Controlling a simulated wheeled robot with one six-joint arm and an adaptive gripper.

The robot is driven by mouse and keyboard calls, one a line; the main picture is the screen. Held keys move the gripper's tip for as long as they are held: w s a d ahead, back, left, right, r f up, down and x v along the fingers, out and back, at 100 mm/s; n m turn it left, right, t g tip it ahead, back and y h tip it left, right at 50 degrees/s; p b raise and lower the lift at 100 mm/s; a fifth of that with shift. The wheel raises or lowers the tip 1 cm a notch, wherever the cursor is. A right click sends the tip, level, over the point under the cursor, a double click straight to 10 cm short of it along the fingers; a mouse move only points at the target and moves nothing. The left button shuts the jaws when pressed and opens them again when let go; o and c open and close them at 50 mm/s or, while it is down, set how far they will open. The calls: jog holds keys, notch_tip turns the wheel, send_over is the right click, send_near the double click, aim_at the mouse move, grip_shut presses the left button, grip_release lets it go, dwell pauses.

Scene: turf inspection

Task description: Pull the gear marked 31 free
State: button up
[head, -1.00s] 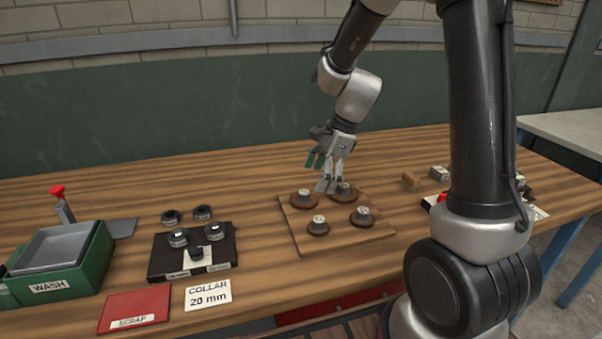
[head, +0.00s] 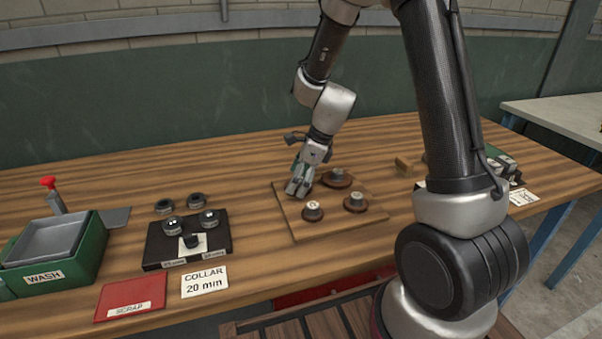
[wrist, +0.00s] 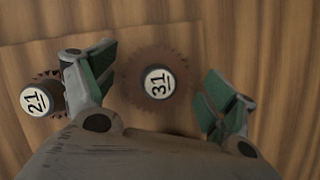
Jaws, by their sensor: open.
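The gear marked 31 (wrist: 134,88) is a rusty brown toothed wheel with a pale numbered cap on its hub. In the wrist view it lies between the two green-padded fingers of my gripper (wrist: 152,90), with a gap on each side. The gripper is open. In the head view my gripper (head: 299,183) is low over the back left of the wooden board (head: 293,226) and hides the gear there. The gear marked 21 (wrist: 52,112) is just outside the left finger in the wrist view, partly covered by it.
Other gears stand on the board, at the back right (head: 337,179), front right (head: 355,203) and front left (head: 312,212). A black stand with collars (head: 160,247), a red scrap mat (head: 110,300) and a green wash box (head: 95,250) are left. A small wooden block (head: 404,165) is right.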

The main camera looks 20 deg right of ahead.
jog(key=c, duration=1.1)
jog(key=shift+o, duration=1.4)
jog(key=shift+c, duration=1)
jog(key=shift+r, duration=0.15)
jog(key=shift+r, duration=0.95)
jog(key=shift+r, duration=2.55)
